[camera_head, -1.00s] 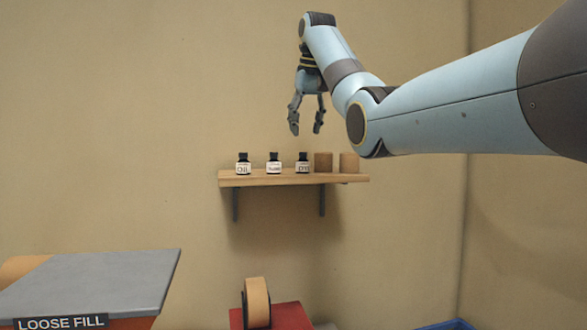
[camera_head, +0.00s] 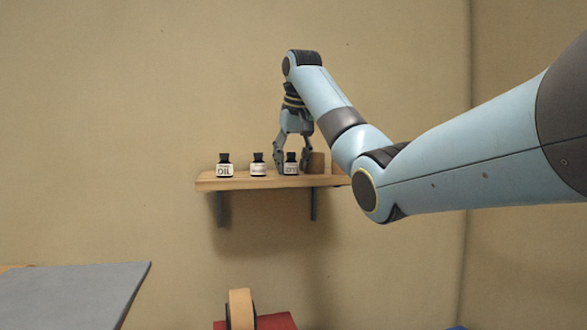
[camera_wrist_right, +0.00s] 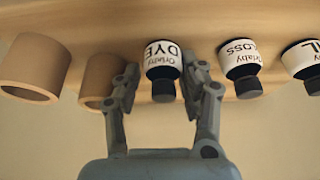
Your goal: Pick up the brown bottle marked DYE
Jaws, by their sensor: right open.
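The bottle marked DYE (camera_head: 291,168) is small and dark with a black cap and a white label. It stands upright on the wooden shelf (camera_head: 240,183), rightmost of three bottles. In the right wrist view the label of the DYE bottle (camera_wrist_right: 162,54) reads upside down. My right gripper (camera_head: 292,166) points down from above, its fingers at either side of the bottle. In the right wrist view the right gripper (camera_wrist_right: 160,84) is open, with the bottle between its fingertips; whether they touch it I cannot tell. My left gripper is not in view.
Bottles marked OIL (camera_head: 224,170) and GLOSS (camera_wrist_right: 239,58) stand to the left on the shelf in the head view. Two brown cylinders (camera_wrist_right: 36,66) (camera_wrist_right: 101,78) stand on the other side, one close to a finger. A tape roll (camera_head: 240,308) is below.

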